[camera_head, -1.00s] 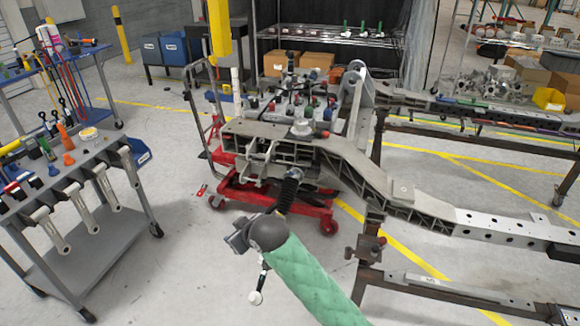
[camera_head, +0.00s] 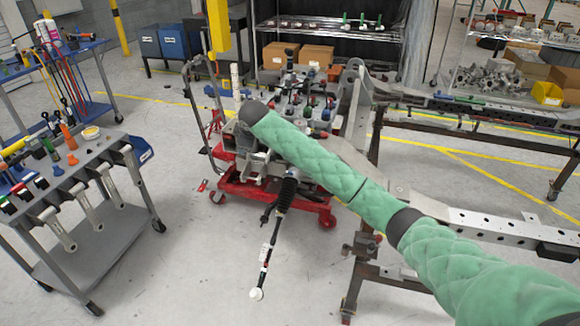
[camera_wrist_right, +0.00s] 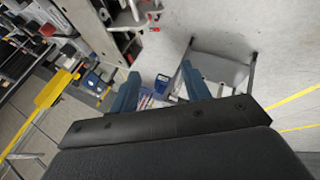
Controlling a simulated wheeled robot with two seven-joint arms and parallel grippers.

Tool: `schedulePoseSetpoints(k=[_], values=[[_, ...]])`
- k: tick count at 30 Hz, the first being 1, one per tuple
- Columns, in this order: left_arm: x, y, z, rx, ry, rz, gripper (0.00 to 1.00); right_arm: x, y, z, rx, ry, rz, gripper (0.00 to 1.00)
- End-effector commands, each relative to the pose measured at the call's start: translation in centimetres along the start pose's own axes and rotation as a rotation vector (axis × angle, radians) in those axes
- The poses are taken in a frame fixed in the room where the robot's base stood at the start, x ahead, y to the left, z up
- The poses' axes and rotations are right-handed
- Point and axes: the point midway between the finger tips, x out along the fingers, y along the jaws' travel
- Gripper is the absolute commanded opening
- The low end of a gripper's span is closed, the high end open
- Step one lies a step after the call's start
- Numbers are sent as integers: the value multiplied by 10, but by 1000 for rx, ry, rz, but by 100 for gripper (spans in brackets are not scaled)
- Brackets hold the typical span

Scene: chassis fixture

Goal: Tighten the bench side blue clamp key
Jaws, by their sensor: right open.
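The chassis fixture carries a cluster of small blue, red and dark clamp parts (camera_head: 312,108). I cannot tell which one is the bench side blue clamp key. My right arm, in a green sleeve, crosses in front of the fixture, and its dark wrist end is at the fixture's left end. My right gripper's fingers are hidden in the head view. In the right wrist view the right gripper (camera_wrist_right: 160,90) is open, with two blue fingers apart and nothing clearly between them. My left gripper is not in view.
A grey tool cart (camera_head: 105,240) stands at the left. A red wheeled base (camera_head: 315,205) sits under the fixture. A long grey beam (camera_head: 480,221) runs to the right. Blue bins (camera_head: 172,50) and shelving stand behind. A blue bin (camera_wrist_right: 162,84) shows beyond the right fingers.

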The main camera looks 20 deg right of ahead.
Motion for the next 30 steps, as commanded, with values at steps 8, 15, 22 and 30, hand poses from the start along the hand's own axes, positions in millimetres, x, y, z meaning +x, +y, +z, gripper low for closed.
schedulePoseSetpoints(k=[8,15,22,30], values=[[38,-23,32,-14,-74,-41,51,42,65,87,-362,-176,-238,47],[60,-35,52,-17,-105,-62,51,67,63,147,-688,-149,-467,47],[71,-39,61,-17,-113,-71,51,78,50,175,-1005,-29,-615,47],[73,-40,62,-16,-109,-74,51,78,44,180,-1216,61,-661,47]])
